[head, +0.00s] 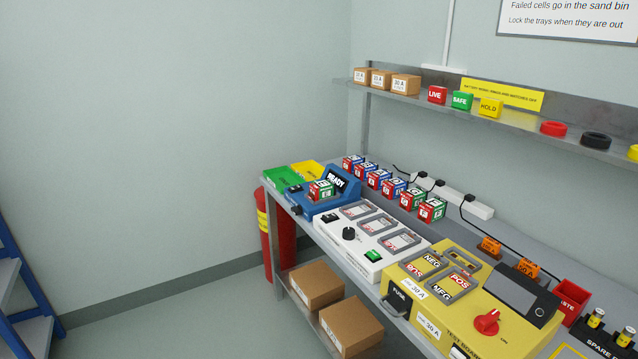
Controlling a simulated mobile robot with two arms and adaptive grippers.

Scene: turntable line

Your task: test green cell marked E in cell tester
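The blue cell tester (346,196) stands near the far left end of the bench, and its screen reads READY. A green, red and white cell (320,191) sits on the tester; I cannot read its letter for sure. Behind, a row of cells runs along the bench's back. Its farther ones, such as a blue and red cell (378,178), lead to two green and red cells, one (412,198) beside the nearest one (432,208). Their letters are too small to read surely. Neither of my grippers is in view.
A green tray (283,176) and a yellow tray (307,170) lie at the bench's far end. A white panel (377,262) and a yellow test board (410,292) fill the front. A shelf (560,122) overhangs the back. A red extinguisher (282,250) stands beside the bench.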

